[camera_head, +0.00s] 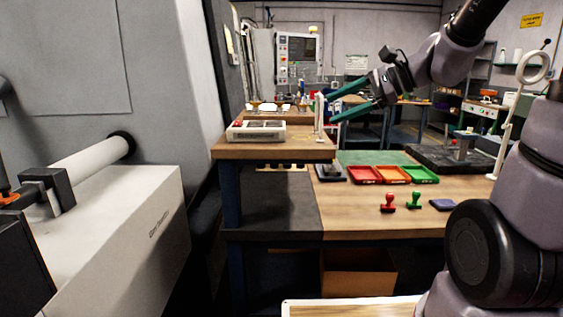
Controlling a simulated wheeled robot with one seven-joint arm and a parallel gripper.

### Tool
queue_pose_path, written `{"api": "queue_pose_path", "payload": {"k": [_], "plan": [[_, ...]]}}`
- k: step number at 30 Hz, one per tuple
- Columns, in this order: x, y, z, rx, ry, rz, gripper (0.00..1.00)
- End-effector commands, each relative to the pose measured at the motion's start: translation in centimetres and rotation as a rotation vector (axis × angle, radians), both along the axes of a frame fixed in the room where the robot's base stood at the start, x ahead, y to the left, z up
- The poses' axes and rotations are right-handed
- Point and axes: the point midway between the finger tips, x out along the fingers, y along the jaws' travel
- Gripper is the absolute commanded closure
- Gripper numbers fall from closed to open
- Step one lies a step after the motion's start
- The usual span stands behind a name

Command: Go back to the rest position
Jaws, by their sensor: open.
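My gripper (333,107) is open, with its two green fingers spread apart and pointing left. It is in the air in front of the raised part of the workbench, near a small white upright stand (319,118). Nothing shows between the fingers. My arm reaches in from the right side of the view, with its forearm raised at the top right. Whether the fingers touch the white stand cannot be told from this view.
A white box with panels (256,131) sits on the raised bench. Red, orange and green trays (394,174), a red stamp (387,202), a green stamp (414,200) and a dark blue pad (443,204) lie on the lower bench (365,222). A large white machine (110,235) stands at left.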

Motion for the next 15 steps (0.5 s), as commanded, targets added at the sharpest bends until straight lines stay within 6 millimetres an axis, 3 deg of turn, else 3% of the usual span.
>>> {"api": "queue_pose_path", "payload": {"k": [3, 6, 10, 15], "plan": [[-4.7, -1.2, -0.1, -0.285, -0.147, 0.149, 0.26], [-7.6, -3.5, -0.3, -0.535, -0.276, 0.250, 0.26], [-9.8, -7.0, 0.3, -0.826, -0.431, 0.337, 0.26], [-11.0, -10.2, 1.6, -1.075, -0.564, 0.389, 0.26]]}}
